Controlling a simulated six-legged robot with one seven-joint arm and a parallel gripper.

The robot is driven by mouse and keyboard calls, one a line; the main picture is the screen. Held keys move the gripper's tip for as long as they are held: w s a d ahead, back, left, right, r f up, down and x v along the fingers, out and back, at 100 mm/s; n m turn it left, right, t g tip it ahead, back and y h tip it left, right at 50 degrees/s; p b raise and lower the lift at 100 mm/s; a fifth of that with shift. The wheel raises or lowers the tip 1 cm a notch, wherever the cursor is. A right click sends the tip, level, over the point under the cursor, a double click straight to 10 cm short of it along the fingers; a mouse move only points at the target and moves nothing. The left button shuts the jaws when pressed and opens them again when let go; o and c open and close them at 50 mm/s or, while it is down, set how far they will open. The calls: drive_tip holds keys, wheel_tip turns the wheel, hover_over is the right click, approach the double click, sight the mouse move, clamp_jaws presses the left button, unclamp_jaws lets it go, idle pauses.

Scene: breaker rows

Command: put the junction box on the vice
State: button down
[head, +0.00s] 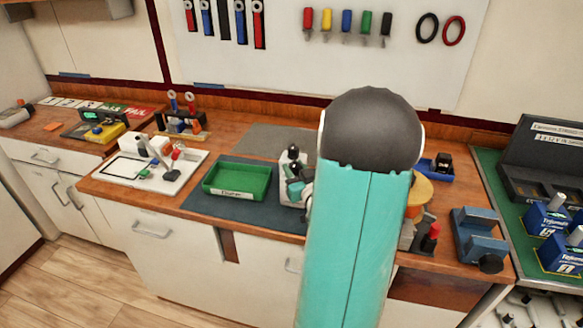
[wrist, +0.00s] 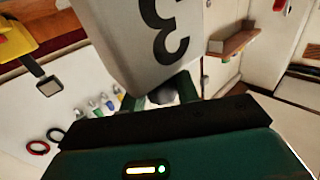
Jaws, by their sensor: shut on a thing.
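A pale grey box with a black "3" on its face, which I take as the junction box (wrist: 128,40), fills the upper middle of the wrist view. My gripper (wrist: 160,97) is shut on it, with dark green fingers at its lower end. In the head view my teal arm stands across the middle of the bench, and I cannot make out the held box there. The blue vice (head: 474,228) stands at the right end of the wooden bench, with a dark round knob at its front. Nothing is seen in its jaws. The vice is not identifiable in the wrist view.
A green tray (head: 238,181) sits on a dark mat left of my arm. A white board with small parts (head: 150,170) lies farther left. A red-topped item (head: 431,237) and an orange spool (head: 420,188) stand left of the vice. Blue boxes (head: 548,217) stand at the right.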

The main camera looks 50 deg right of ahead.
drive_tip(key=shift+a, duration=0.1)
drive_tip(key=shift+s+f, duration=0.1)
drive_tip(key=shift+f, duration=0.05)
drive_tip(key=c, duration=1)
unclamp_jaws()
drive_tip(key=shift+f, duration=0.1)
drive_tip(key=shift+c, duration=0.2)
drive_tip(key=shift+r, duration=0.2)
